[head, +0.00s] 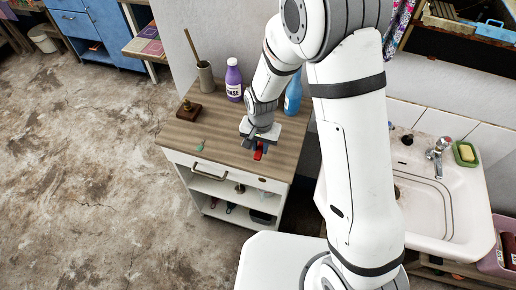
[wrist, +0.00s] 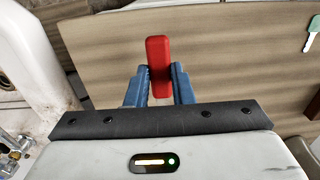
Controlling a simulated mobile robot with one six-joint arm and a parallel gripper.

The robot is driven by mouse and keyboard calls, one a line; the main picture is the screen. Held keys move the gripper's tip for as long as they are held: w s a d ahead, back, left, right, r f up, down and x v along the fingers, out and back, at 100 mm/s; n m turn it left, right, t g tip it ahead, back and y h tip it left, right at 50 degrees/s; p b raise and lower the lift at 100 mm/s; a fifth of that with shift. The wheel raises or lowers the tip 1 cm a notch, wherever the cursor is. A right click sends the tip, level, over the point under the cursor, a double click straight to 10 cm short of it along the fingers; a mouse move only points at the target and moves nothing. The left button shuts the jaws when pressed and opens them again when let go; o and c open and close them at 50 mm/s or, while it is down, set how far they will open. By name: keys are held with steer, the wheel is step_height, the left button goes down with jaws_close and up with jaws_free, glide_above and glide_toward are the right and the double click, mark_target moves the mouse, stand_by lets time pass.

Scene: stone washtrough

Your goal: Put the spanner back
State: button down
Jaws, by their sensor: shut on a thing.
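My gripper (head: 260,145) is over the wooden top of a white cabinet, near its front right part. In the wrist view the blue fingers of my gripper (wrist: 159,85) are shut on a red, bar-shaped thing (wrist: 158,55). The red thing also shows in the head view (head: 258,153), just below the fingers. It looks like a handle; no spanner head or jaw shows, so I cannot tell for sure that it is the spanner. Whether it touches the cabinet top is unclear.
The cabinet top (head: 222,131) also bears a green key-like thing (head: 199,146), a dark wooden block (head: 188,111), a grey cup with a stick (head: 206,76), a purple bottle (head: 233,82) and a blue bottle (head: 293,95). A white sink (head: 432,200) stands right.

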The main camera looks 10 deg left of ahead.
mark_target(260, 149)
steer(key=shift+f, duration=1.35)
steer(key=shift+f, duration=0.2)
steer(key=c, duration=1.3)
jaws_free()
steer(key=shift+o, duration=0.2)
step_height(260, 149, up, 12)
steer(key=b, duration=0.2)
steer(key=s+d+r+t, duration=0.2)
steer(key=s+d+r, duration=0.2)
steer(key=d+r, duration=0.9)
steer(key=s+d+r+n+t, duration=0.1)
steer(key=s+d+r, duration=0.2)
steer(key=s+d, duration=0.6)
steer(key=shift+s+d+r+n, duration=0.15)
steer(key=shift+s+d+n, duration=0.2)
steer(key=shift+d, duration=0.4)
